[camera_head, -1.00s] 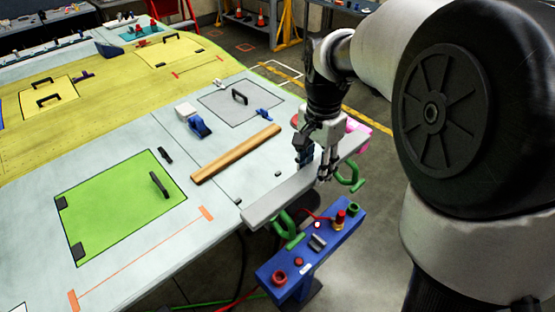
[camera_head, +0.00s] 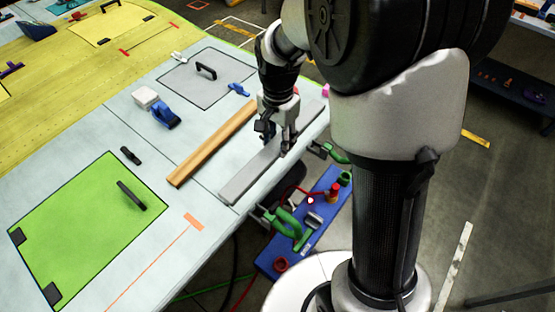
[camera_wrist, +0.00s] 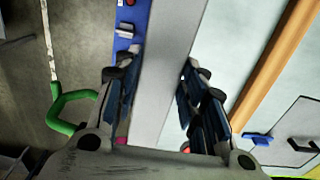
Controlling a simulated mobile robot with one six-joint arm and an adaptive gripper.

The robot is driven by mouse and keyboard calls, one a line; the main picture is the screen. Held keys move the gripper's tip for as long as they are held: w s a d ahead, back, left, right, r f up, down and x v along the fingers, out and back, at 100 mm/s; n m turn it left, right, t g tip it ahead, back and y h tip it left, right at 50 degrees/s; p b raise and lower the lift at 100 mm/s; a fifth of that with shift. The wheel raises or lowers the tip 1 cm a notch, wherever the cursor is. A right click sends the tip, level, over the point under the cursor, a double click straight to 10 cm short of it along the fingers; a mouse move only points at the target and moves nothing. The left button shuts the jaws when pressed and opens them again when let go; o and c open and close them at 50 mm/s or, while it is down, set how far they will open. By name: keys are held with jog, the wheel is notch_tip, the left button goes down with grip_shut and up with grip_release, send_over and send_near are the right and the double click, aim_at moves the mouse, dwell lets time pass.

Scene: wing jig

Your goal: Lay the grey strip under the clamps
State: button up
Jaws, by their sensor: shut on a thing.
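The long grey strip (camera_head: 246,177) runs along the right edge of the pale wing panel, between a wooden bar and the clamps. My gripper (camera_head: 276,146) is shut on it a little beyond its middle. In the wrist view the strip (camera_wrist: 170,60) passes between my two dark fingers (camera_wrist: 160,100). I cannot tell whether it rests on the panel or is held just above. Two green-handled clamps, a near one (camera_head: 287,222) and a far one (camera_head: 333,152), sit at the panel's edge, right of the strip. One green handle (camera_wrist: 68,120) shows in the wrist view.
The wooden bar (camera_head: 212,145) lies parallel to the strip on its left. A blue clamp-like tool (camera_head: 165,116) and a white block (camera_head: 145,97) lie farther left. A blue box with red buttons (camera_head: 322,205) stands below the edge. The green panel (camera_head: 85,225) has a black handle.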

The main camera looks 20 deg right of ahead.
jog(key=b, duration=0.1)
send_over(278, 168)
notch_tip(278, 168, down, 8)
jog(key=shift+s+r, duration=0.1)
jog(key=shift+f, duration=0.4)
jog(key=shift+f+b, duration=0.5)
jog(key=shift+f, duration=0.1)
jog(key=o, duration=1.2)
jog(key=shift+a, duration=0.1)
